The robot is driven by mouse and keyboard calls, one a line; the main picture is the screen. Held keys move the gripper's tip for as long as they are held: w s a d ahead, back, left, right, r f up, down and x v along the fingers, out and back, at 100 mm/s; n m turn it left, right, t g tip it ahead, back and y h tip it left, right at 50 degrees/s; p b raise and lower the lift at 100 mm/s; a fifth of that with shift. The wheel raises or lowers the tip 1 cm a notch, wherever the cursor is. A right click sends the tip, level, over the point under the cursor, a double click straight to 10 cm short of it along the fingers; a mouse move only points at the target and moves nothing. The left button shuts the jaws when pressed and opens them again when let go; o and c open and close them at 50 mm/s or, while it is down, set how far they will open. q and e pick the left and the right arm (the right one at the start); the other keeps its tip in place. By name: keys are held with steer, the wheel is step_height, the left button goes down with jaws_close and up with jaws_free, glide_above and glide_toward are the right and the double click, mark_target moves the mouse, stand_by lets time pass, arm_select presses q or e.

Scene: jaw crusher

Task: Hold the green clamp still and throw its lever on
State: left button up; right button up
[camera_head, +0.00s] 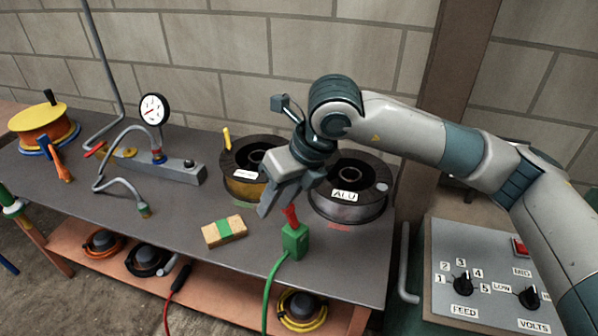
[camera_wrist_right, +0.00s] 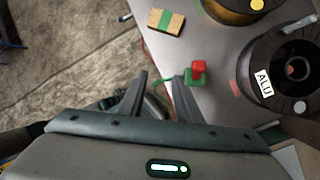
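The green clamp (camera_head: 294,241) stands near the front edge of the grey workbench, with a green cable running down from it. Its red lever (camera_head: 291,215) sticks up from the top, leaning slightly left. My right gripper (camera_head: 279,208) is just above and left of the lever, apart from it, with fingers pointing down. In the right wrist view its fingers (camera_wrist_right: 160,80) are spread and empty. There the green clamp (camera_wrist_right: 196,82) and red lever (camera_wrist_right: 198,67) are beside the right fingertip, outside the gap. My left gripper is not in view.
Two wire spools, one gold (camera_head: 241,186) and one marked ALU (camera_head: 351,209), stand behind the clamp. A wooden block with a green band (camera_head: 223,231) lies to its left. A control panel (camera_head: 490,290) stands at right. A gauge (camera_head: 154,109) stands further left.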

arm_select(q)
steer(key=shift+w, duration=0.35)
arm_select(e)
steer(key=w+d+r+t+h, duration=0.1)
steer(key=w+d+h, duration=0.1)
steer(key=w+d, duration=0.2)
steer(key=shift+d+r+m, duration=0.15)
steer(key=shift+m, duration=0.25)
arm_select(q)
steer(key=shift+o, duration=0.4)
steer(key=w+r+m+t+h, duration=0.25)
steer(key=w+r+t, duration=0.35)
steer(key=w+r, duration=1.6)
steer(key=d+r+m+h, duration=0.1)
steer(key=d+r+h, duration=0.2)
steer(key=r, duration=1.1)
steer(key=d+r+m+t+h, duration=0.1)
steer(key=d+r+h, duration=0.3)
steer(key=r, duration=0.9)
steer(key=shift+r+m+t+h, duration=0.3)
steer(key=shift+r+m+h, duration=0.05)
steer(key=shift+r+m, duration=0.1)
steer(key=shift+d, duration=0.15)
